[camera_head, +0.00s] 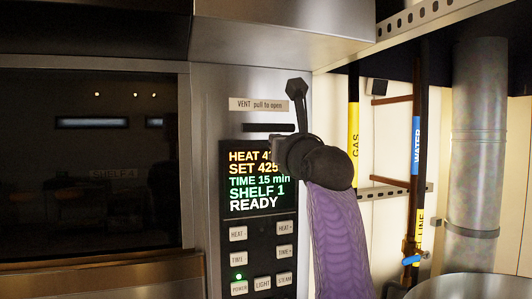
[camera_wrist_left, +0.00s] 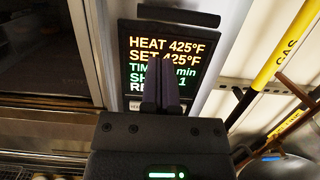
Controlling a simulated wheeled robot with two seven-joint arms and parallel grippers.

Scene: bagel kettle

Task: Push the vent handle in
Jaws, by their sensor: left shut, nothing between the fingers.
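The vent handle (camera_head: 296,88) is a dark knob on a thin stem, right of the "VENT pull to open" label (camera_head: 258,104) in the head view. Its stem runs down toward my gripper, and its lower part is hard to separate from it. How far it stands out, I cannot tell. My left gripper (camera_head: 281,147), on a purple-sleeved arm, is in front of the display's right side, below the knob. In the left wrist view its fingers (camera_wrist_left: 161,62) are shut and empty, pointing at the display. The handle is out of that view. My right gripper is not in view.
The lit display (camera_head: 255,182) reads READY, with buttons (camera_head: 262,258) below. A dark oven window (camera_head: 90,160) is on the left. Yellow gas pipe (camera_head: 353,135), a water pipe (camera_head: 416,150) and a metal duct (camera_head: 478,150) stand on the right. A metal hood overhangs above.

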